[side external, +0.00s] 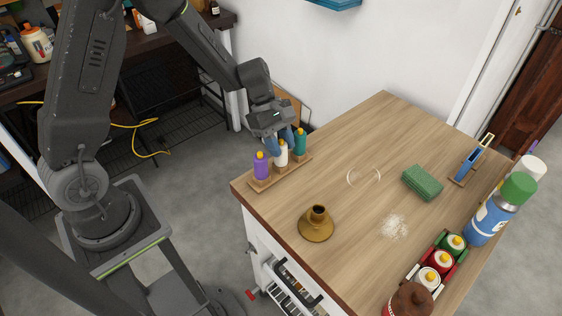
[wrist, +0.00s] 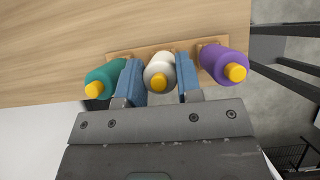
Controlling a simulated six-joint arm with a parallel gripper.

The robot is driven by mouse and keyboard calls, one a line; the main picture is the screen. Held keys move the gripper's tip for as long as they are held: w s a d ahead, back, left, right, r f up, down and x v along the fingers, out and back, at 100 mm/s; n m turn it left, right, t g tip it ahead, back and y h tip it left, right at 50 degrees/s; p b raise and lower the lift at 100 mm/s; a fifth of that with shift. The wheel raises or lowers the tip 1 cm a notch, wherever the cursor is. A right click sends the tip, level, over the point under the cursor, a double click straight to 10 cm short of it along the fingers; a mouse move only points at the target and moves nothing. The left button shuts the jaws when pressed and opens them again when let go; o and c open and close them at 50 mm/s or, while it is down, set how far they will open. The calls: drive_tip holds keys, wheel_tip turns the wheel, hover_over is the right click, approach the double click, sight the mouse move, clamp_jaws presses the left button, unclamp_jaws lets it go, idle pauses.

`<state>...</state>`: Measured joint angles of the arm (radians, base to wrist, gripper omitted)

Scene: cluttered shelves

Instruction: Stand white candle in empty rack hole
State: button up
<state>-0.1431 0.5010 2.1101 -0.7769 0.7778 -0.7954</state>
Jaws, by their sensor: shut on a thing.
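The white candle (side external: 282,155) with a yellow tip stands upright at the middle of the wooden rack (side external: 262,184), between a purple candle (side external: 261,167) and a teal candle (side external: 300,142). In the wrist view the white candle (wrist: 160,73) lies between the two blue fingers of my gripper (wrist: 160,84), which is shut on it. The teal candle (wrist: 103,78) is left of the fingers and the purple candle (wrist: 224,64) is right of them. The candle's lower end and the middle hole are hidden, so I cannot tell how deep it sits.
The rack lies near the table's left edge. A brass holder (side external: 316,224), a green sponge (side external: 422,182), white powder (side external: 395,226) and a thin ring (side external: 364,176) lie on the tabletop. Cans (side external: 441,262) and a blue bottle (side external: 489,218) line the right side.

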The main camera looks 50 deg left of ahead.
drive_tip(key=shift+f, duration=0.1)
idle(0.6)
drive_tip(key=o, duration=1)
drive_tip(key=v, duration=1.3)
drive_tip(key=s+d+r+m+t+y, duration=0.1)
drive_tip(key=s+r+m+t+y, duration=0.1)
drive_tip(key=s+m, duration=0.4)
drive_tip(key=s+d+r+m+t+y, duration=0.1)
drive_tip(key=s+d+r+m+y, duration=0.1)
drive_tip(key=s+r+m, duration=0.2)
drive_tip(key=s+d+r+m+t+y, duration=0.2)
drive_tip(key=s+m, duration=0.6)
drive_tip(key=s, duration=0.1)
drive_tip(key=shift+s+r+t, duration=0.1)
drive_tip(key=shift+r+t, duration=0.2)
drive_tip(key=shift+r, duration=0.1)
